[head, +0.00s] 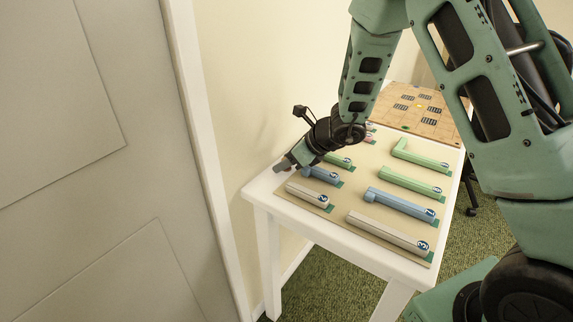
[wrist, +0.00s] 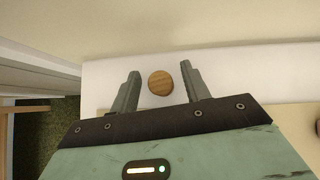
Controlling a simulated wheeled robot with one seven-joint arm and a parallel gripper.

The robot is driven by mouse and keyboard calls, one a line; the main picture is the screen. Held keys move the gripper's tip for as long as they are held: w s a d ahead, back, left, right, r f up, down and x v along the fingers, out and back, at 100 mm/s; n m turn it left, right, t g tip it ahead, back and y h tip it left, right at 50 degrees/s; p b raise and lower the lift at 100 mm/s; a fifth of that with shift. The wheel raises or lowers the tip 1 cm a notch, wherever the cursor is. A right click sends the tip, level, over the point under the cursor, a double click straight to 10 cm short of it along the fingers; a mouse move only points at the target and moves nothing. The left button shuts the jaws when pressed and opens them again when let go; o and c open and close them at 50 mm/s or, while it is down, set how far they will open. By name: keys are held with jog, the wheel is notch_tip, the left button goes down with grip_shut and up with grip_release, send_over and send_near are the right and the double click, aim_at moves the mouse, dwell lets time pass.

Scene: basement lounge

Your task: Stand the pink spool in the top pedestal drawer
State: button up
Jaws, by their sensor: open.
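My gripper (head: 284,166) is at the back left corner of the white table, low over its top. In the wrist view my gripper (wrist: 160,71) is open, with a round wooden-topped piece (wrist: 160,83) between its fingers, apart from both. Only the round brown top of this piece shows, so I cannot tell whether it is the spool; no pink shows on it. In the head view this piece is hidden by the gripper. No pedestal drawer is in view.
The white table (head: 259,192) carries a beige board (head: 335,209) with several numbered grey, blue and green bars. Small pinkish pieces (head: 369,138) show beyond my wrist. A wooden game board (head: 418,107) lies behind. A wall is close behind the table; a grey door (head: 90,200) stands left.

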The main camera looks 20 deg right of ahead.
grip_shut()
